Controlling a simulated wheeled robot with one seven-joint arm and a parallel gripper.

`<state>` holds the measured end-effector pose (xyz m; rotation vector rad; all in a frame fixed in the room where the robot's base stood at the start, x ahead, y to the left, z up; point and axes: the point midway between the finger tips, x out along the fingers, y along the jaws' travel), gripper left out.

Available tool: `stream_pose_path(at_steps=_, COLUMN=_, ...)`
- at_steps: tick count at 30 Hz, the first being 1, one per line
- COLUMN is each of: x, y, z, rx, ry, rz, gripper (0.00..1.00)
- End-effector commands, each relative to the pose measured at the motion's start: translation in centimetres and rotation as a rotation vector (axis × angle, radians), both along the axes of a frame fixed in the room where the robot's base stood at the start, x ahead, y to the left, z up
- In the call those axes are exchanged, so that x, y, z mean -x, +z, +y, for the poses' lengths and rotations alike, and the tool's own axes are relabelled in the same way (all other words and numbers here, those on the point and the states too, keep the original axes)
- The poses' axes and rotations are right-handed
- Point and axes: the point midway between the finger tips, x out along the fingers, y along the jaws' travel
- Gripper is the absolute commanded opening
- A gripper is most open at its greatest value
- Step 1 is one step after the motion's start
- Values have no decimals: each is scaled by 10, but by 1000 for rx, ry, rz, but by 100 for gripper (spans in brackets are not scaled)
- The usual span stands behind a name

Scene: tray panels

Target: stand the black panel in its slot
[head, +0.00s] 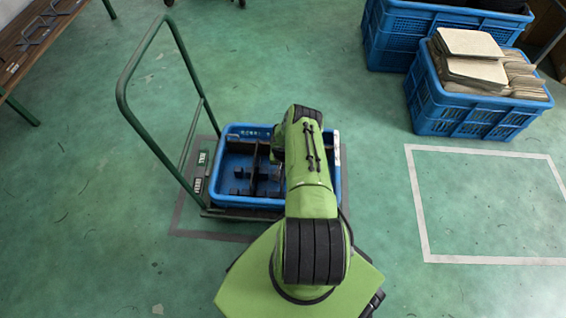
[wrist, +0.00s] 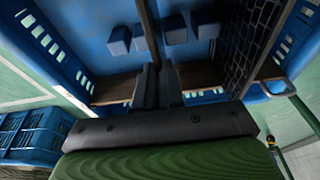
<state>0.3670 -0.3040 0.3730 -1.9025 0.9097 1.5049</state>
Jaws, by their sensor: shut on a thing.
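My gripper (wrist: 158,84) is shut on a thin dark panel (wrist: 149,28), which I take as the black panel. It shows almost edge-on in the wrist view, running up from between the fingers. It stands inside the blue tray (head: 228,199), close to small blocks (wrist: 175,29) on the tray floor. I cannot tell whether its lower edge sits between blocks or touches the floor. In the head view my green arm hides the gripper and the tray's right part.
A dark panel with a grid pattern (wrist: 258,38) stands at the right in the wrist view. A brown strip (wrist: 115,88) crosses near the fingers. The tray is on a trolley with a green handle (head: 122,82). Blue crates (head: 428,105) stand back right.

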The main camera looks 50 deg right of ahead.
Motion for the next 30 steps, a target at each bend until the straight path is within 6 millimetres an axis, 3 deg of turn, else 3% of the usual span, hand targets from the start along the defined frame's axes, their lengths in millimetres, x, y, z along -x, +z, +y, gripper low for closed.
stream_pose_path(at_steps=17, x=0, y=-12, z=0, rx=1, ry=1, rz=1, gripper=0)
stream_pose_path(at_steps=18, x=0, y=-12, z=0, rx=1, ry=1, rz=1, gripper=13)
stream_pose_path(at_steps=23, x=0, y=-12, z=0, rx=1, ry=1, rz=1, gripper=37)
stream_pose_path(at_steps=30, x=0, y=-13, z=0, rx=0, ry=1, rz=2, gripper=38)
